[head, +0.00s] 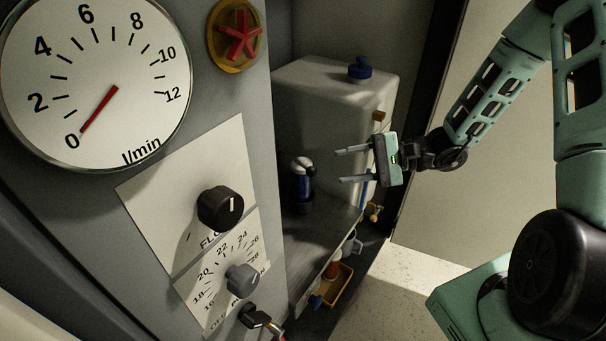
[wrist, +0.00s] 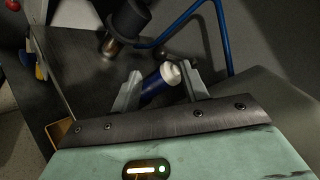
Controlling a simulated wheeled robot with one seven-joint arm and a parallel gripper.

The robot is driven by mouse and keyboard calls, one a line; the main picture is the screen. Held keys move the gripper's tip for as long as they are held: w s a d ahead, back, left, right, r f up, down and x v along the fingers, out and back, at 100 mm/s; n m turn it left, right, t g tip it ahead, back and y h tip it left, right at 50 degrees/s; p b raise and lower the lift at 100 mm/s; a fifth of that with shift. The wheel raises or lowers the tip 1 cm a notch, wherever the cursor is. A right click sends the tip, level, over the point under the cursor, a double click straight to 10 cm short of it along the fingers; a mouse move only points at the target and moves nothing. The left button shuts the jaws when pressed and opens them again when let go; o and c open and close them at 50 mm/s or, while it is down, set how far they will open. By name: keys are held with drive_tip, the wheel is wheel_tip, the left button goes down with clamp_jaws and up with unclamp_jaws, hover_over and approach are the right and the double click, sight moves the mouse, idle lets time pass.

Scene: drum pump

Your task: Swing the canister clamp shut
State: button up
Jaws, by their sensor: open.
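The pale canister (head: 330,100) with a blue cap (head: 360,68) stands in the recess in the head view. I cannot clearly make out its clamp; a small orange-brown block (head: 379,116) shows at its right edge. My gripper (head: 341,167) is open, in front of the canister's lower part, fingers pointing left. A blue cylinder with a white top (head: 302,180) stands left of the fingertips. In the wrist view, a blue piece with a white end (wrist: 160,82) shows in line with the gap between my fingers (wrist: 162,72); I see no grip on it.
A grey panel with a flow gauge (head: 95,75), a red star-shaped knob (head: 237,36) and a black knob (head: 221,206) fills the left. An orange tray (head: 337,287) sits low. In the wrist view, a dark cylinder (wrist: 128,18) and a bent blue tube (wrist: 180,22) lie beyond my fingers.

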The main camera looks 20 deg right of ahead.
sight(313, 171)
drive_tip(key=b+x, duration=0.1)
drive_tip(key=x, duration=0.9)
drive_tip(key=shift+w+a, duration=0.1)
drive_tip(key=shift+a, duration=0.15)
